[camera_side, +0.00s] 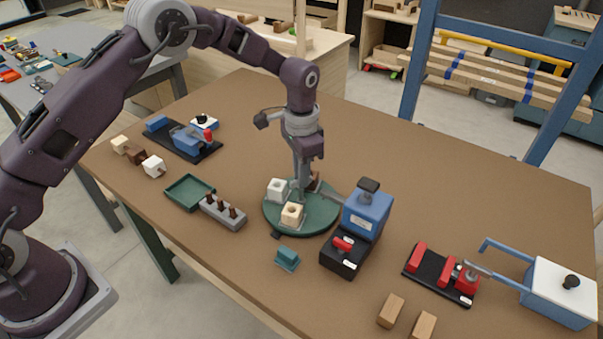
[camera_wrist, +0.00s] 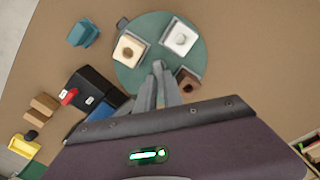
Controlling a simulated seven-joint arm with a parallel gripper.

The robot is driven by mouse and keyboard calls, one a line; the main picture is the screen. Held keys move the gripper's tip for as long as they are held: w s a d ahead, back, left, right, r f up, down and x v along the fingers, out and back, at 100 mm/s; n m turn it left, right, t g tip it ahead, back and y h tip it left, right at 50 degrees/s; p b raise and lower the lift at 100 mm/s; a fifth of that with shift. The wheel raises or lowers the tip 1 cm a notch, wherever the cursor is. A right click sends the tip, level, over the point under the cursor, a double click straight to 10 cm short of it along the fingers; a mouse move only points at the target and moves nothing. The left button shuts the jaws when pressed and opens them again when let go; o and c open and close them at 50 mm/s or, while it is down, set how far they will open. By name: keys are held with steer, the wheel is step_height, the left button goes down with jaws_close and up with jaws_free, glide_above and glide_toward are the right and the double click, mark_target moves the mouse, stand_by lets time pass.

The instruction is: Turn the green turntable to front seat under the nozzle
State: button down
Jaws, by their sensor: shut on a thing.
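The green turntable (camera_side: 322,219) is a round disc on the brown table, also in the wrist view (camera_wrist: 154,82). It carries a cream block (camera_side: 292,213), a white block (camera_side: 278,188) and a brown block (camera_wrist: 188,80), each in a seat. The cream block is nearest the front edge in the side view. My gripper (camera_side: 299,188) points down over the disc's middle, its fingertips (camera_wrist: 158,68) close together. It is shut on the turntable's middle part, which the fingers mostly hide. The blue nozzle machine (camera_side: 366,212) stands at the disc's right; its nozzle tip is hard to make out.
A teal block (camera_side: 287,258) lies in front of the disc. A green tray (camera_side: 188,190) and a grey holder with dark pegs (camera_side: 222,212) are at left. A red clamp fixture (camera_side: 440,275) and a white-topped blue box (camera_side: 560,290) are at right. The table behind the disc is clear.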

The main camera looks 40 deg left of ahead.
steer(key=shift+n, duration=7.5)
steer(key=c, duration=1.5)
jaws_free()
steer(key=shift+r, duration=0.1)
